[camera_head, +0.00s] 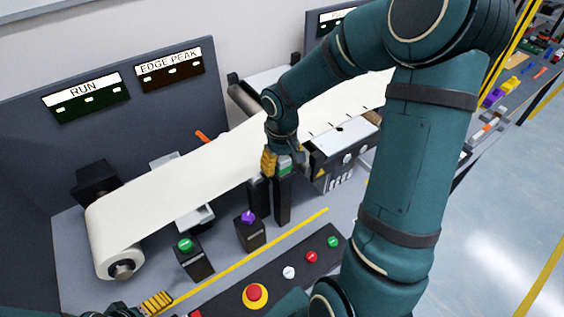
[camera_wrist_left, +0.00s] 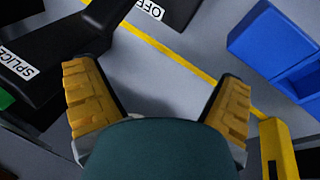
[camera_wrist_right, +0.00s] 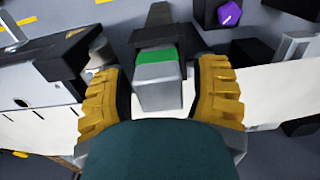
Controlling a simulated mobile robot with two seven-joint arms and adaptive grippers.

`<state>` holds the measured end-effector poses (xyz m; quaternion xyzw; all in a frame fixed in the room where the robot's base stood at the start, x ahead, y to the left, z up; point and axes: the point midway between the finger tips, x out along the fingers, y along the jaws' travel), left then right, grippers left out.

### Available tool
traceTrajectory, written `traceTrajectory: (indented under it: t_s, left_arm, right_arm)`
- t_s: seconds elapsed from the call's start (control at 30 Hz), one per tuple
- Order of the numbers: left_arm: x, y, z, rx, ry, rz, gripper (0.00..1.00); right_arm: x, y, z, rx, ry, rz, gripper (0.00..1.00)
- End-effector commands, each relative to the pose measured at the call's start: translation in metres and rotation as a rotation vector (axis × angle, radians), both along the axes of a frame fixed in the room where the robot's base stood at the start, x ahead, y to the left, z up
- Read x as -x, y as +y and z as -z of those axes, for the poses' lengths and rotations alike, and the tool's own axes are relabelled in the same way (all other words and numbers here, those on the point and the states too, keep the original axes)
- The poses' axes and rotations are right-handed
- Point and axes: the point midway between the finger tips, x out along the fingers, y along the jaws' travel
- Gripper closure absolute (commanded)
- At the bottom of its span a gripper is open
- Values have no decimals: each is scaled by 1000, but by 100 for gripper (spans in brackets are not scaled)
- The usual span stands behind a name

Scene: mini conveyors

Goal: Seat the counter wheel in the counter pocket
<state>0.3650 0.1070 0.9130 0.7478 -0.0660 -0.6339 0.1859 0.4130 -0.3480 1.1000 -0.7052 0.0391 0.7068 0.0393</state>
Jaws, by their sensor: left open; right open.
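My right gripper (camera_head: 284,162) is open over the tops of two black posts (camera_head: 282,200) beside the white belt. In the right wrist view its yellow fingers (camera_wrist_right: 160,92) stand on either side of a grey block with a green band (camera_wrist_right: 157,75), apart from it. A small grey metal cylinder (camera_wrist_right: 101,52) sits by a black bracket left of that block; I cannot tell whether it is the counter wheel. I cannot make out the counter pocket for certain. My left gripper (camera_wrist_left: 158,100) is open and empty over the grey bench; only part of it shows low in the head view.
The white belt (camera_head: 185,185) crosses the bench. A purple knob (camera_head: 248,217), a green button (camera_head: 185,245) and a panel with a red stop button (camera_head: 255,293) stand in front. A blue bin (camera_wrist_left: 275,40) and a SPLICE-labelled black part (camera_wrist_left: 40,50) flank my left gripper.

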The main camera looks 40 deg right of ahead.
Motion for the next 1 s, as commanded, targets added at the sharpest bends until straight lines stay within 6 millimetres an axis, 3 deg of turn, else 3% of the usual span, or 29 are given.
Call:
traceTrajectory:
  t_s: [0.3,0.5,0.7,1.0]
  left_arm:
    - [0,0,-5,1,0,1,5]
    - [0,0,-7,1,1,2,5]
    - [0,0,-8,1,1,3,5]
    - [0,0,-8,1,1,3,5]
  right_arm:
    - [-1,0,-66,3,-9,1,39]
    - [-1,0,-99,2,-6,0,39]
    - [0,0,-114,1,-3,0,39]
    - [0,0,-116,0,-2,0,39]
